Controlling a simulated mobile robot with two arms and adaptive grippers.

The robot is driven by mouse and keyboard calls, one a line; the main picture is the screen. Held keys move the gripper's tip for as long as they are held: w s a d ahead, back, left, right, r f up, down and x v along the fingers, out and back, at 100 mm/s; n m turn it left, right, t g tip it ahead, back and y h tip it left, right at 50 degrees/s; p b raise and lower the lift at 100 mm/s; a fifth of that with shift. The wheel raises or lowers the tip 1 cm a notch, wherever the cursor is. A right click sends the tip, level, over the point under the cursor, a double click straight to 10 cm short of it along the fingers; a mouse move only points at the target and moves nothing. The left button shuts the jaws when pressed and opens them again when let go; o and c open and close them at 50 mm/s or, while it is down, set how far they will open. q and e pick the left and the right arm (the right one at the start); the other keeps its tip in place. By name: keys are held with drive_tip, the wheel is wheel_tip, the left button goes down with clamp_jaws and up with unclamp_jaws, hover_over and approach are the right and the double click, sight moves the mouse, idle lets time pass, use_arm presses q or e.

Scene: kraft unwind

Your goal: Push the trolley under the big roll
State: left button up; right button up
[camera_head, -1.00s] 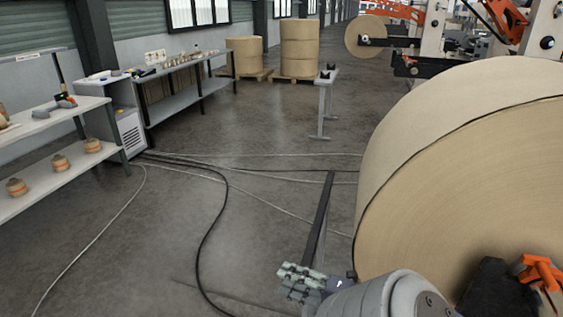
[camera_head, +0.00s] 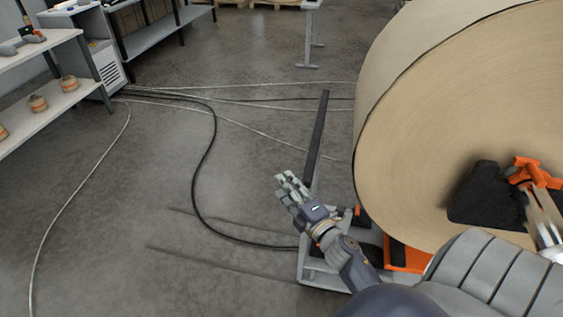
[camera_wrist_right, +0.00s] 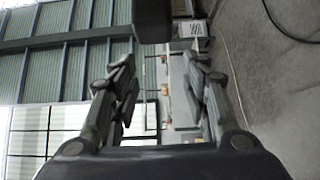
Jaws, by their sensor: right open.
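The big roll (camera_head: 440,130) of brown paper fills the right side of the head view, with a black core piece and an orange fitting at its end. What looks like the trolley (camera_head: 305,265) is a low grey frame with orange parts at the roll's lower left; much of it is hidden by my arm and the roll. A long dark bar (camera_head: 317,135) rises just beyond my right gripper (camera_head: 290,187). This gripper is open and appears empty, left of the roll. In the right wrist view its fingers (camera_wrist_right: 160,70) are apart. My left gripper is not in view.
A shelf bench (camera_head: 45,110) with several small rolls stands at the left, beside a grey cabinet (camera_head: 100,68). A black cable (camera_head: 195,165) and thin pale cables cross the floor. A grey stand (camera_head: 309,40) is at the back. The floor left of my gripper is otherwise clear.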

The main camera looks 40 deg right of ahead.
drive_tip(key=w+p, duration=0.1)
drive_tip(key=w, duration=0.8)
drive_tip(key=shift+w+d, duration=0.25)
drive_tip(key=shift+w, duration=0.05)
drive_tip(key=shift+c, duration=1.2)
clamp_jaws()
drive_tip(key=shift+o, duration=1.2)
unclamp_jaws()
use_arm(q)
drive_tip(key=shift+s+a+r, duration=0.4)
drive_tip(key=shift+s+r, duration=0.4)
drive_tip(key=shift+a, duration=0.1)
use_arm(e)
drive_tip(key=shift+s, duration=0.15)
